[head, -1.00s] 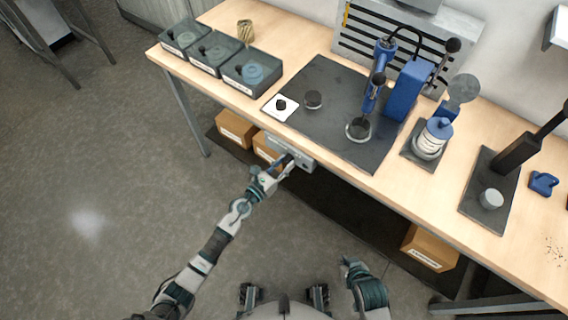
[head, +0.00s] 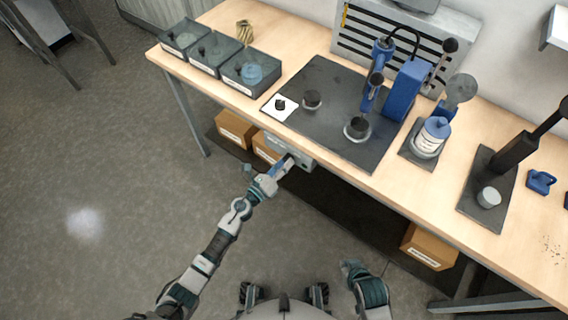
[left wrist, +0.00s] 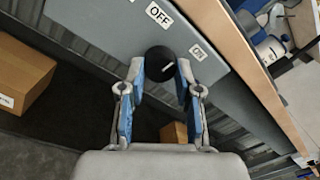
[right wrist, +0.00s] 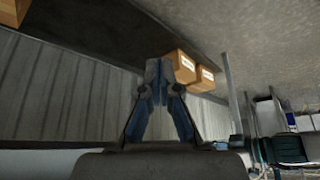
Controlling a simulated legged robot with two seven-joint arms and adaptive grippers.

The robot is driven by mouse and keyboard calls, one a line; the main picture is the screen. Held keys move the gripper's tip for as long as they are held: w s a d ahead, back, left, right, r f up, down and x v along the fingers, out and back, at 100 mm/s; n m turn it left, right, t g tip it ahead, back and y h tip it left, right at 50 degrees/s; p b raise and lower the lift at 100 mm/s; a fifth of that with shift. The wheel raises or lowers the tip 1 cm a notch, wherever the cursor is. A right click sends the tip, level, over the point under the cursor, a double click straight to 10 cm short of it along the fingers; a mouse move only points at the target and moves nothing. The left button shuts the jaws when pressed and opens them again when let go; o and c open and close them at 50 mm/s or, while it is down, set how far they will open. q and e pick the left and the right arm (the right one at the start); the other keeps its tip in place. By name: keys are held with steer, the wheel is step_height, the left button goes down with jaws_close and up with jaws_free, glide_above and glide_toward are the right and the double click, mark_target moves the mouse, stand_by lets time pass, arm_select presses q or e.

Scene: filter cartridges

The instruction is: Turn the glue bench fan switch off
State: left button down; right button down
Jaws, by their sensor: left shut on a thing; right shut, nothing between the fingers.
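The grey switch box (head: 303,155) hangs under the front edge of the bench. In the left wrist view its grey face (left wrist: 100,25) carries a round black knob (left wrist: 158,57) with a white mark. An OFF label (left wrist: 159,14) lies above the knob, and a second small label (left wrist: 198,52) lies to its right, too small to read. The white mark points toward the right, roughly at the second label. My left gripper (head: 284,166) is shut on the knob, one finger on each side. My right gripper (right wrist: 160,78) is shut and empty, low in front of the bench.
The bench top (head: 340,164) holds a dark mat (head: 335,130), a blue fixture (head: 405,90) and several dark bins (head: 250,72). Cardboard boxes (head: 236,130) stand under the bench, with another (head: 430,248) at the right. The floor at the left is clear.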

arm_select(q)
steer(key=shift+a+f+n+t+p, duration=0.1)
steer(key=shift+n+t+p, duration=0.25)
steer(key=shift+n, duration=1.8)
steer(key=shift+n+t+p, duration=0.15)
steer(key=shift+n+p, duration=0.35)
steer(key=shift+n, duration=1.65)
arm_select(e)
steer(key=shift+s+d+f+g+h, duration=0.25)
steer(key=shift+s+g, duration=0.3)
steer(key=shift+s, duration=0.4)
steer(key=shift+s+d+f+g, duration=0.1)
steer(key=shift+s+d+g, duration=0.3)
steer(key=shift+s, duration=0.5)
steer(key=shift+s+d+f+g+h, duration=0.2)
steer(key=shift+s+g, duration=0.45)
steer(key=shift+s, duration=0.3)
steer(key=shift+f, duration=0.1)
arm_select(q)
steer(key=c, duration=0.8)
jaws_free()
steer(key=shift+f, duration=0.1)
arm_select(e)
steer(key=shift+w+a, duration=0.1)
